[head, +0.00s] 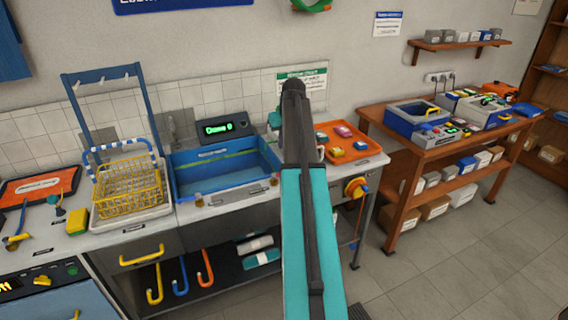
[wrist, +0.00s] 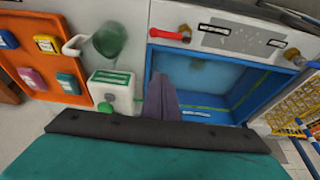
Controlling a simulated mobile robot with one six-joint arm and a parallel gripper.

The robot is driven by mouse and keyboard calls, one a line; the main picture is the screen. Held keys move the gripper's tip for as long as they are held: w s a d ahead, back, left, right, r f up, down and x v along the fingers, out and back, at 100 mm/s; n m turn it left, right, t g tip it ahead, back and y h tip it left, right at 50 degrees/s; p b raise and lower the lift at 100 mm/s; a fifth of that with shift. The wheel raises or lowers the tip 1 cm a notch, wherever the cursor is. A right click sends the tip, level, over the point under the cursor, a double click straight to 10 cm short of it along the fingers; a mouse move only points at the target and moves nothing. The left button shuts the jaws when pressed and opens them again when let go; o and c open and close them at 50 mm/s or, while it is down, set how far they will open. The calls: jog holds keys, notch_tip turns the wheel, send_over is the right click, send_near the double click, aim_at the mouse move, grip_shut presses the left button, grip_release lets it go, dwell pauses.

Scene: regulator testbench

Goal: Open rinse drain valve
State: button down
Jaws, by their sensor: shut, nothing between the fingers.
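The blue rinse basin (head: 225,178) is set in the bench and also shows in the wrist view (wrist: 205,112). A red lever handle (wrist: 170,34) sits by a corner of the basin on its light rim in the wrist view; it looks like a drain valve handle, but I read no label. The gripper's tips are hidden in the head view.
An orange tray (head: 375,152) with coloured blocks lies right of the basin. A yellow wire basket (head: 128,190) stands left. A green cylinder (wrist: 110,40) with a white pipe is close to my gripper.

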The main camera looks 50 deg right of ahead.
jog(key=shift+d+f, duration=0.1)
jog(key=shift+f, duration=0.1)
jog(key=p+x, duration=0.3)
jog(key=x, duration=0.6)
jog(key=shift+w+f, duration=0.15)
jog(key=shift+f, duration=0.2)
jog(key=shift+s, duration=0.5)
jog(key=shift+s+a+f+p, duration=0.15)
jog(key=shift+s+a+p, duration=0.25)
jog(key=shift+s, duration=0.3)
jog(key=shift+s+a+f+p, duration=0.2)
jog(key=shift+s+a+p, duration=0.15)
jog(key=shift+s, duration=0.35)
